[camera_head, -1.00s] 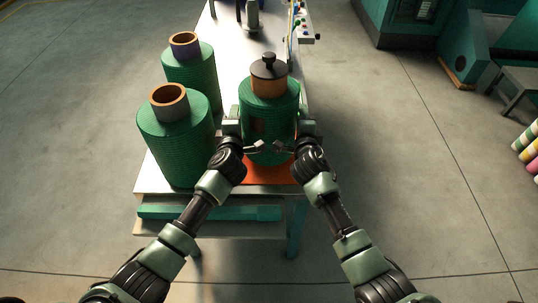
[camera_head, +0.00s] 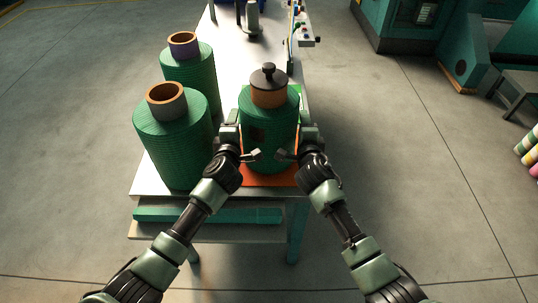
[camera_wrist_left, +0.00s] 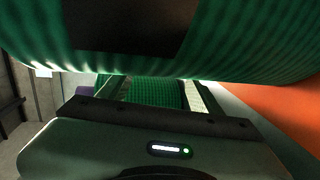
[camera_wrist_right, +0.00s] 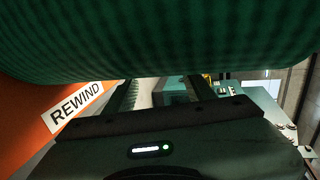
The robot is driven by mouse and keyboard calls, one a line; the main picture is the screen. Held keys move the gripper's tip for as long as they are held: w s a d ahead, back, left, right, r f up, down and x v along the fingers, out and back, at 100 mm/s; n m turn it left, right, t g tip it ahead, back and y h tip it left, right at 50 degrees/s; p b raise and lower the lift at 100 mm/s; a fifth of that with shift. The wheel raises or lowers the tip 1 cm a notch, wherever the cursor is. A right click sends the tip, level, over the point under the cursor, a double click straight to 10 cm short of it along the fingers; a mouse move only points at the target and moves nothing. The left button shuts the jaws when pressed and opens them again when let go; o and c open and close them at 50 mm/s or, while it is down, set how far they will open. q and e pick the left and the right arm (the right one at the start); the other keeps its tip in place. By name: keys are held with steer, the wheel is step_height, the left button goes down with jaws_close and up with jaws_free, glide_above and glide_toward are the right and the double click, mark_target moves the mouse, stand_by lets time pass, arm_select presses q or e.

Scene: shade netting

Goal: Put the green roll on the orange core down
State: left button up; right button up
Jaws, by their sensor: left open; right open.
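The green roll (camera_head: 268,128) with the orange core (camera_head: 269,97) stands upright over the orange pad (camera_head: 284,180) at the table's right side. A black knobbed plug (camera_head: 269,77) sits in its core. My left gripper (camera_head: 230,134) is open at the roll's left side, and my right gripper (camera_head: 308,135) is open at its right side. The roll's green wall fills the top of the left wrist view (camera_wrist_left: 230,50) and the right wrist view (camera_wrist_right: 160,40). The roll's bottom edge is partly hidden by my wrists, so full contact with the pad is hard to see.
A REWIND label (camera_wrist_right: 76,104) marks the orange surface. A control box (camera_head: 303,30) stands at the back right.

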steer(key=shift+s+d+r, duration=0.1)
steer(key=shift+d, duration=0.3)
steer(key=o, duration=0.4)
steer(key=shift+d+f, duration=0.1)
steer(key=shift+f, duration=0.1)
arm_select(q)
steer(key=shift+a+f, duration=0.1)
steer(key=shift+a, duration=0.45)
steer(key=shift+s, duration=0.1)
steer(key=v, duration=1.2)
arm_select(e)
steer(key=v, duration=1.2)
arm_select(q)
steer(key=shift+d, duration=0.1)
